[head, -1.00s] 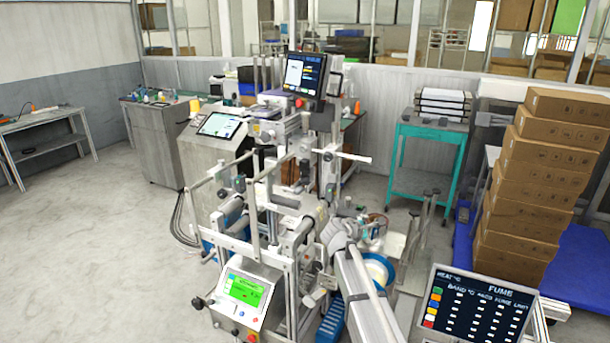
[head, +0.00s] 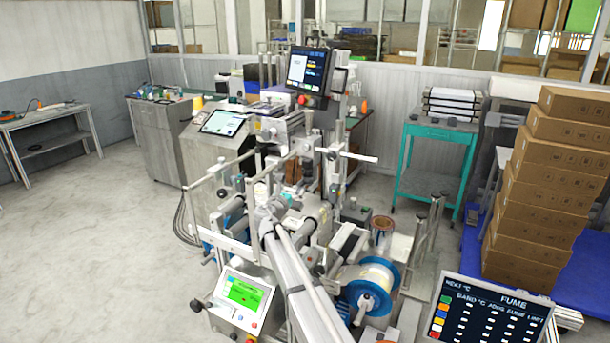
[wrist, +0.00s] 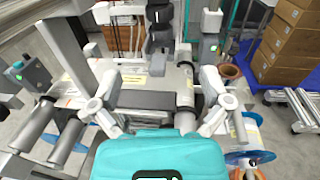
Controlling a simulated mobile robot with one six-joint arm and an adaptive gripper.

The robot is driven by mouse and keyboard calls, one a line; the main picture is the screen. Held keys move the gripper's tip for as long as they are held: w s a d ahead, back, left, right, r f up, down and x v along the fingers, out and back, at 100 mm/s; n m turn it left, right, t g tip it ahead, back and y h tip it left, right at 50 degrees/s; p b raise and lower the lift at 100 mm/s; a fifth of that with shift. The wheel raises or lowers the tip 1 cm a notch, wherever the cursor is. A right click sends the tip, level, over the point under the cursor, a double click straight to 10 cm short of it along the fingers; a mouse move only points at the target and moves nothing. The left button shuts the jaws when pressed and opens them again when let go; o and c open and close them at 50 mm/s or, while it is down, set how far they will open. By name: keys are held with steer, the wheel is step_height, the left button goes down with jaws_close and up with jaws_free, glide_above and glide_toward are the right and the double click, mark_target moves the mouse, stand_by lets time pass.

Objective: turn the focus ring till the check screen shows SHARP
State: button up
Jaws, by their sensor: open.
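My gripper (wrist: 160,84) is open and empty in the wrist view, its pale fingers spread on either side of a dark grey block (wrist: 146,100) on the machine. I cannot tell whether they touch anything. Beyond the fingers stands a black stepped cylinder (wrist: 161,28); I cannot tell whether it carries the focus ring. In the head view my arm reaches over the machine and hides part of it. A dark upright monitor (head: 307,70) stands behind the machine. I read no SHARP on it, and cannot tell whether it is the check screen.
A green-lit panel (head: 244,293) is at the machine's front, a tilted tablet (head: 222,123) behind left. A blue-flanged spool (head: 368,280) and a FUME panel (head: 492,309) are at right. Stacked cartons (head: 540,190) stand beyond. The left floor is clear.

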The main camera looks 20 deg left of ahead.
mark_target(305, 174)
steer(key=shift+w, duration=0.1)
steer(key=w, duration=1.3)
steer(key=shift+w+a, duration=0.25)
steer(key=shift+w, duration=0.05)
steer(key=shift+c, duration=0.2)
steer(key=c, duration=1.1)
steer(key=shift+d, duration=0.1)
